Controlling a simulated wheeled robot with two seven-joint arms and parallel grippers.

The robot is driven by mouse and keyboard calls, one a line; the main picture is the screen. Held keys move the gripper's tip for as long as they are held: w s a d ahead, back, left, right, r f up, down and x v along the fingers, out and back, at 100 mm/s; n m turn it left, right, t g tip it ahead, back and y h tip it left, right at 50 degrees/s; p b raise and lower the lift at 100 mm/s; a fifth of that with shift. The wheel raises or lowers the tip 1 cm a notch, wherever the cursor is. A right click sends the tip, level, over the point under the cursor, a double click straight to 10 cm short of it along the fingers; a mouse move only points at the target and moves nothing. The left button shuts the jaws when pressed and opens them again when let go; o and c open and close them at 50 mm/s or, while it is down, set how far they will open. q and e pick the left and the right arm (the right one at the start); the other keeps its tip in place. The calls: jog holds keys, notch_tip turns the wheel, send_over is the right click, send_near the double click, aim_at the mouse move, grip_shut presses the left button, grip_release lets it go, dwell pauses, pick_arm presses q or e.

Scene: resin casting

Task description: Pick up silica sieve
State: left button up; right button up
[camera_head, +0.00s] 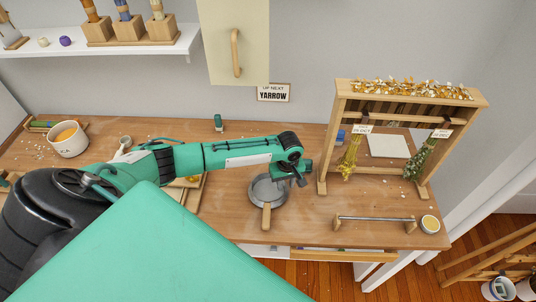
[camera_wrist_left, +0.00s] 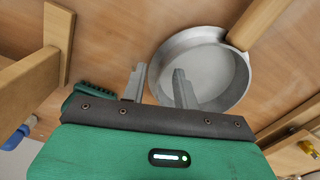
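The silica sieve looks like a round grey metal pan (camera_head: 265,189) with a wooden handle (camera_head: 266,216) that points toward the front edge of the bench. In the left wrist view the pan (camera_wrist_left: 215,72) shows large, with its handle (camera_wrist_left: 258,22) at upper right. My left gripper (camera_head: 297,181) is at the pan's right side in the head view. In the left wrist view its fingers (camera_wrist_left: 158,82) are apart, one over the pan and one outside its rim. I cannot tell whether they touch it. My right gripper is not in view.
A wooden drying rack (camera_head: 323,165) with hanging flower bunches stands close to the right of the pan. A white pot (camera_head: 68,146) stands far left.

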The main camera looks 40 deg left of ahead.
pick_arm(q)
jog(key=shift+f, duration=0.25)
grip_shut()
jog(key=shift+r, duration=0.1)
